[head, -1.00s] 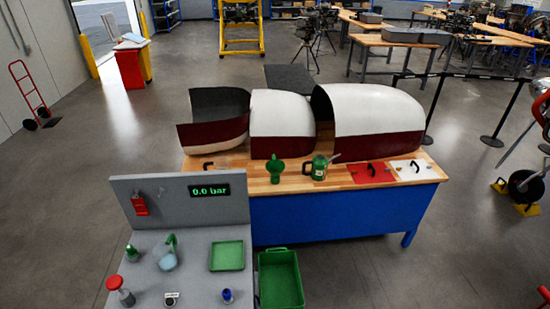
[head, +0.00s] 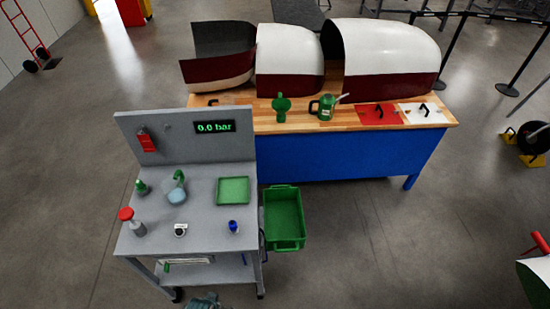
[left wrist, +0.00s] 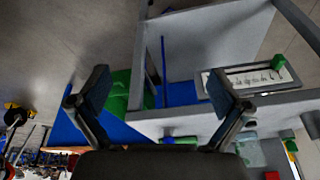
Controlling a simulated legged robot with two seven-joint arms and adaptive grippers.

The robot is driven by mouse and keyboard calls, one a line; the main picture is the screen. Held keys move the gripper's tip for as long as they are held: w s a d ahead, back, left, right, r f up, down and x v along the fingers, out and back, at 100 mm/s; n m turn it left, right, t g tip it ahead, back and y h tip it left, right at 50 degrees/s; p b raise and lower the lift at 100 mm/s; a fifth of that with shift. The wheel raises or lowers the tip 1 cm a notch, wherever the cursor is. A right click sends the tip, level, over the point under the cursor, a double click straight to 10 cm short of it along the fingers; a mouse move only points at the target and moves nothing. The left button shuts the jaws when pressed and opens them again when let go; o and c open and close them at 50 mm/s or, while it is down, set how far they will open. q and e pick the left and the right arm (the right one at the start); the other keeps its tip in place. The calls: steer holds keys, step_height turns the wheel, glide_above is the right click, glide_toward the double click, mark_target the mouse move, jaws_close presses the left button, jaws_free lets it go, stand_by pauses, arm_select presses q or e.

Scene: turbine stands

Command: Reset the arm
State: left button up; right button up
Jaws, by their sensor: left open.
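My left gripper (left wrist: 159,92) shows in the left wrist view with its two dark fingers spread wide and nothing between them. Beyond the fingers are the grey cart (left wrist: 205,45), a white tool tray (left wrist: 255,78) and part of the green bin (left wrist: 120,90). In the head view a small grey-green shape shows at the bottom edge below the cart; I cannot tell what it is. My right gripper is in neither view.
The grey cart (head: 215,215) carries a green tray (head: 233,190), a red-capped bottle (head: 132,221) and a blue item (head: 233,226). A green bin (head: 284,218) hangs beside it. Behind stands a blue workbench (head: 340,155) with white-and-maroon shells (head: 385,50).

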arm_select(q)
steer(key=s+f+g+b, duration=0.1)
steer(key=s+f+b, duration=0.15)
steer(key=f, duration=1.25)
steer(key=s+f+b, duration=0.2)
steer(key=s+f, duration=0.2)
steer(key=f, duration=1)
steer(key=s+a+f+g+b, duration=0.1)
steer(key=s+a+f+b, duration=0.2)
steer(key=s+f, duration=1.1)
steer(key=shift+s, duration=0.25)
steer(key=shift+a, duration=0.1)
